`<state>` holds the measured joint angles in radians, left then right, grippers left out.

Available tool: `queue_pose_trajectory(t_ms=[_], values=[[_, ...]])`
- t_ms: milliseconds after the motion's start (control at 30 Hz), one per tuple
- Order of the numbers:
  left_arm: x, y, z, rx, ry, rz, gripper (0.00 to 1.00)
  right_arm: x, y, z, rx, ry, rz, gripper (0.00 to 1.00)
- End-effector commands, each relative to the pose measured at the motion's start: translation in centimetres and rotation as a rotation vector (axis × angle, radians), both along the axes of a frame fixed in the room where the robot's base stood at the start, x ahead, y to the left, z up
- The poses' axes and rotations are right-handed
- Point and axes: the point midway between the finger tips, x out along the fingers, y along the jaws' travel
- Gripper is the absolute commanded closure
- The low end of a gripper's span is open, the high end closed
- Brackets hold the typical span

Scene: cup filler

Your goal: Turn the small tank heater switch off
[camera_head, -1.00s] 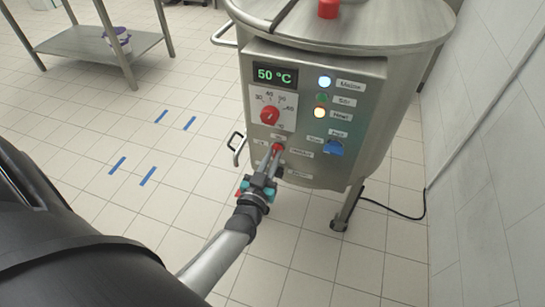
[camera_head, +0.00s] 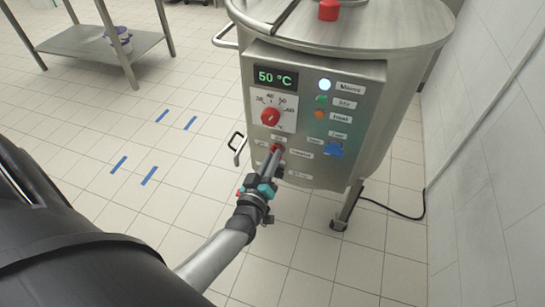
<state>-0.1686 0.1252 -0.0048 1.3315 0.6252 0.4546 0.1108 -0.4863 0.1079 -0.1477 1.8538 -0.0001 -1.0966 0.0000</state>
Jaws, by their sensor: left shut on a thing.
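The steel tank (camera_head: 340,35) stands at the right with a control panel (camera_head: 350,75) on its front. The display (camera_head: 276,78) reads 50 °C. The Heat lamp (camera_head: 319,114) is dim orange, and the lamp at the top of the row (camera_head: 324,85) is lit white. A red switch knob (camera_head: 277,148) sits low on the panel. My left gripper (camera_head: 274,156) is at this knob, shut on it, and its fingers hide part of the knob and nearby labels. My right gripper is not in view.
A red dial (camera_head: 271,117) and a blue knob (camera_head: 334,150) are near the gripper on the panel. A steel table (camera_head: 88,42) stands at the back left. A black cable (camera_head: 405,213) runs to the right wall.

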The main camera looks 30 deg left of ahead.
Motion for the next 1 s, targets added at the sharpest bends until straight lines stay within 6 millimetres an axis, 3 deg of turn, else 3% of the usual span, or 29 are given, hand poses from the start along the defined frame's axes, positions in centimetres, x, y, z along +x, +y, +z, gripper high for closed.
queue_pose_trajectory(t_ms=[467, 1000], values=[[-0.1, 0.1, -0.3, -0.440, -0.103, 0.000, 1.00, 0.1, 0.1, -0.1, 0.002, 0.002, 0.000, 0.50], [-0.1, 0.2, -0.5, -0.867, -0.207, -0.001, 1.00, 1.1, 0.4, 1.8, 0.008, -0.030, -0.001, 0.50]])
